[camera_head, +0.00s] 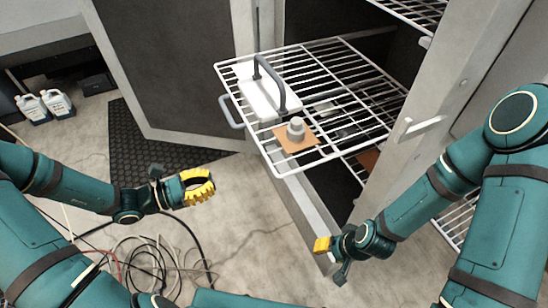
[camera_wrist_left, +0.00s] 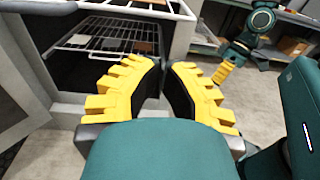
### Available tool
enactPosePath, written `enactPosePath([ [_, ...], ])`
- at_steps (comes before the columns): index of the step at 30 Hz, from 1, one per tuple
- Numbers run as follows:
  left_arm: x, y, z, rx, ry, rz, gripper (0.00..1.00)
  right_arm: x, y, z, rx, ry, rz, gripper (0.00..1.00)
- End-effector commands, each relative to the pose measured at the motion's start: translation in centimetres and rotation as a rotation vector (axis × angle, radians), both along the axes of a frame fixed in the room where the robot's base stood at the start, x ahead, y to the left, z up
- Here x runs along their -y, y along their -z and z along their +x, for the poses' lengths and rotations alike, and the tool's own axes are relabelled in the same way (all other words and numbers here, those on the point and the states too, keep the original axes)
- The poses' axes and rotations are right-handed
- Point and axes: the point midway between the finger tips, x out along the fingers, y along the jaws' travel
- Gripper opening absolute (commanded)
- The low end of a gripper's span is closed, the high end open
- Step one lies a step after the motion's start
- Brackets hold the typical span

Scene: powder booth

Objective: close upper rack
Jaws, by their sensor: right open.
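A white wire rack (camera_head: 375,78), which I take as the upper rack, is pulled out of the dark cabinet (camera_head: 325,190). It carries a white block with a grey bar handle (camera_head: 270,85) and a grey knobbed part on an orange plate (camera_head: 297,140). A grey loop handle (camera_head: 230,112) is at its left front edge. My left gripper (camera_head: 207,187) is left of and below the rack, touching nothing. Its yellow fingers stand apart and empty in the left wrist view (camera_wrist_left: 168,72). My right gripper (camera_head: 326,250) is open below the rack's near corner, apart from it.
The dark door (camera_head: 170,60) stands open at left. A pale door or panel with a handle (camera_head: 422,127) is at right. Another wire rack (camera_head: 415,12) shows higher up. Cables (camera_head: 160,262) lie on the floor; white jugs (camera_head: 45,104) stand far left.

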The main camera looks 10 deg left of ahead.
Motion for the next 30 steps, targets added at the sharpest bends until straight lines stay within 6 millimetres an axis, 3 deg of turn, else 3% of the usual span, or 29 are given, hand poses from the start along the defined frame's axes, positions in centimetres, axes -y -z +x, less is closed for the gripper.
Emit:
enactPosePath([
  [3,-0.9,-0.5,0.4,0.01,-0.039,-0.029,0.0,0.0,0.2,-0.1,0.0,-0.001,0.001,0.47],
  [8,0.1,-0.5,1.1,0.013,-0.042,-0.036,0.0,0.0,0.4,0.0,0.0,-0.002,0.001,0.47],
  [24,8.4,-0.4,6.6,0.013,-0.037,-0.034,0.0,0.0,2.5,0.4,0.009,0.001,-0.001,0.47],
  [30,10.2,-0.4,7.8,0.011,-0.039,-0.031,0.0,0.0,3.0,0.5,0.012,0.001,-0.002,0.47],
])
